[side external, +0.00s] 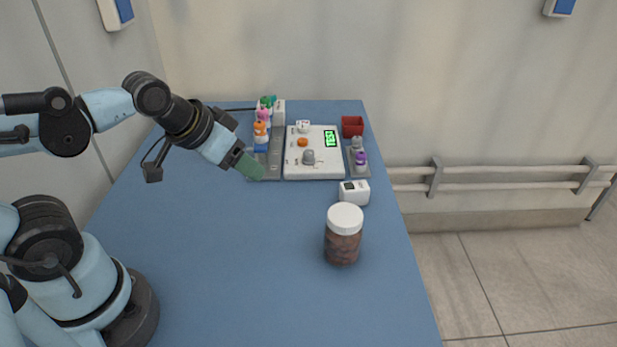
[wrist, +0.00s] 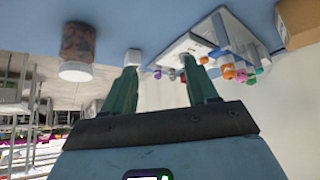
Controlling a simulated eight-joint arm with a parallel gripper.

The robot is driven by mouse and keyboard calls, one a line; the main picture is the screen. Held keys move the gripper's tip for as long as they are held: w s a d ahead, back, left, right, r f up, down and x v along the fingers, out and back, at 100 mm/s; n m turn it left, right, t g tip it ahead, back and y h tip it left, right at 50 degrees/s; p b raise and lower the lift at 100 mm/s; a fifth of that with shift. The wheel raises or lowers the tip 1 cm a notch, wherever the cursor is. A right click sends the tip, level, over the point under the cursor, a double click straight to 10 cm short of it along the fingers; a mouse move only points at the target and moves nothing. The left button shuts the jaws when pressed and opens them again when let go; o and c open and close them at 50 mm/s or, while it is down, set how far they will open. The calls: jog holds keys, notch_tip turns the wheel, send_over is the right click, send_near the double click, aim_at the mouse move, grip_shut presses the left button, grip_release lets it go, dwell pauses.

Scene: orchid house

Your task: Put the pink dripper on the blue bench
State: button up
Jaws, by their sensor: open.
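The pink dripper (side external: 263,115) stands in a row of small coloured-topped drippers at the left of the white device, between an orange one in front and a green one behind. In the wrist view the pink top (wrist: 241,76) shows among the others, right of my fingers. The blue bench (side external: 230,260) is the large blue surface under everything. My gripper (side external: 253,170) has green fingers and is in front of the row, near the grey strip. In the wrist view my gripper (wrist: 159,67) has its fingers apart with nothing held between them.
A white device (side external: 328,164) with a green display has a grey knob. A red box (side external: 352,126), purple-topped drippers (side external: 361,160) and a small white box (side external: 354,193) are to its right. A white-lidded brown jar (side external: 343,240) stands nearer. The bench's front left is clear.

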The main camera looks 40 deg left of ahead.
notch_tip(320, 180, up, 9)
jog(key=n+g, duration=0.7)
jog(key=n, duration=1.8)
send_over(262, 109)
jog(key=shift+f, duration=5.7)
jog(key=shift+c, duration=0.2)
grip_shut()
